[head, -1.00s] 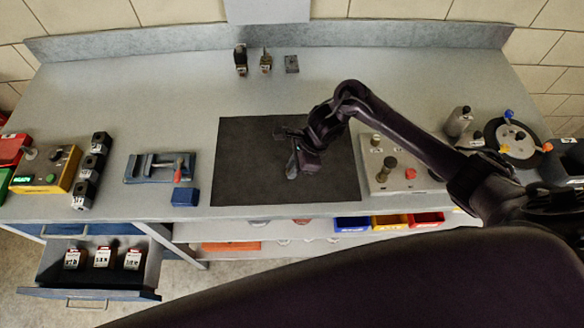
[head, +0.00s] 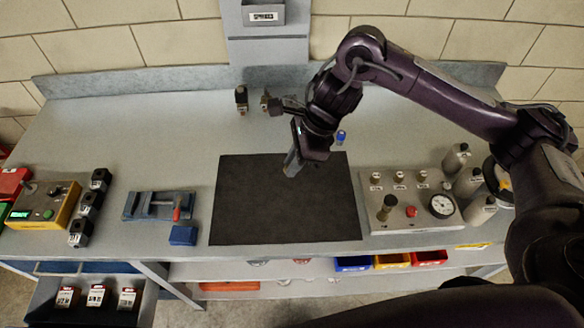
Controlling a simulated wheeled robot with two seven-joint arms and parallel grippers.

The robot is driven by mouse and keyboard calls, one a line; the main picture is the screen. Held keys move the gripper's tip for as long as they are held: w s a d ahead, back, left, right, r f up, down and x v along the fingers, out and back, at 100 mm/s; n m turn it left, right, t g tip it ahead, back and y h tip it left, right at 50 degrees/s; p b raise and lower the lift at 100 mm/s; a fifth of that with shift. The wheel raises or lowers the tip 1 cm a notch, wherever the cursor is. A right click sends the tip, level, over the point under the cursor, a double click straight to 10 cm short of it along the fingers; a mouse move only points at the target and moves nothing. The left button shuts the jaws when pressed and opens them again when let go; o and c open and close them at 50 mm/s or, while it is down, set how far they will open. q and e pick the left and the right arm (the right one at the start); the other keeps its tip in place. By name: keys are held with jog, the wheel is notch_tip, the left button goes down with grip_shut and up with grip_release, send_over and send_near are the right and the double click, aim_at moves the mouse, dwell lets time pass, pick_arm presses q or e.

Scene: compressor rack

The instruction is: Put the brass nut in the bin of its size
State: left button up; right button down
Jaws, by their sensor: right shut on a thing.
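My right gripper (head: 291,168) is above the upper middle of the black mat (head: 245,210), pointing down. It is shut on a small brownish thing at its fingertips, probably the brass nut (head: 288,173); the fingers hide most of it, and its size cannot be told. Three small open bins are on the shelf under the bench's front edge: a blue bin (head: 352,264), a yellow bin (head: 391,262) and a red bin (head: 429,258). Their labels are too small to read. My left gripper is not in view.
A blue vise (head: 158,206) and a blue block (head: 184,235) are left of the mat. A gauge panel (head: 400,213) is right of it, with grey bottles (head: 456,158) beyond. An open drawer (head: 150,300) holds labelled boxes. The mat is otherwise bare.

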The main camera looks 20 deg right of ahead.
jog(key=shift+r, duration=0.4)
